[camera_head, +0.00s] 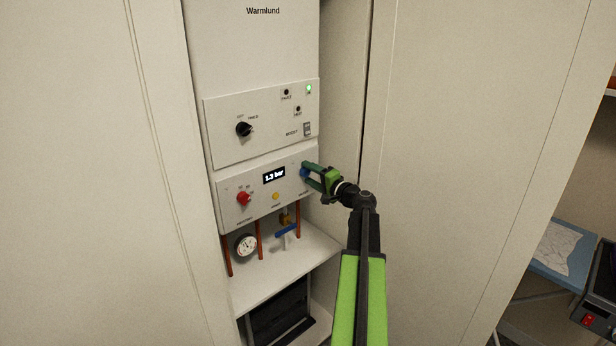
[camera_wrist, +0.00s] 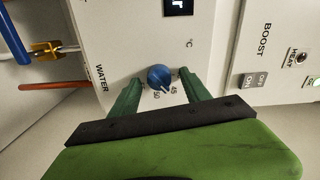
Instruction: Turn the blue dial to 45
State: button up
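The blue dial (camera_wrist: 160,76) is on the lower white panel, with printed numbers around it; 45 and 50 are readable. Its pale pointer mark seems to lie between 50 and 45. My gripper (camera_wrist: 159,82) has its green fingers on either side of the dial, with small gaps visible, so it looks open around it. In the head view my gripper (camera_head: 308,174) reaches the panel's right side, and the blue dial (camera_head: 304,173) shows partly between the fingers. Contact cannot be judged there.
The panel also has a red knob (camera_head: 243,198), a yellow button (camera_head: 276,196) and a display (camera_head: 274,175) reading about 1.3 bar. A black knob (camera_head: 244,129) and a boost switch (camera_head: 307,129) sit above. Below are a blue valve handle (camera_head: 286,231), pipes and a gauge (camera_head: 246,245).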

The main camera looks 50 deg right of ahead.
jog(key=s+a, duration=0.1)
jog(key=s, duration=1.6)
jog(key=shift+s+a, duration=0.15)
jog(key=shift+s, duration=0.05)
jog(key=shift+f, duration=0.1)
